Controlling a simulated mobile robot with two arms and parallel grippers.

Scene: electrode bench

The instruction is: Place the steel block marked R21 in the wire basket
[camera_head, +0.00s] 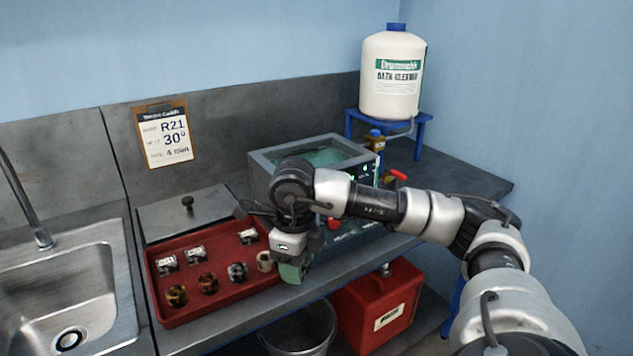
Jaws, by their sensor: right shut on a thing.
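My right gripper (292,268) points down at the right end of the red tray (218,311), in front of the bath. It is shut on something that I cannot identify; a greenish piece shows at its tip. Labelled metal blocks stand in the back row of the tray: a left block (167,264), a middle block (196,255) and a right block (248,236). Their markings are too small to read surely, so I cannot tell which is R21. I cannot make out a wire basket. My left gripper is out of view.
The bath (262,166) holds green liquid, with my arm across its front. A card (164,133) reads R21, 30°, 4 min. A grey lid (160,221) lies behind the tray. The sink (107,270) is at left, a bucket (318,328) and red can (350,310) below.

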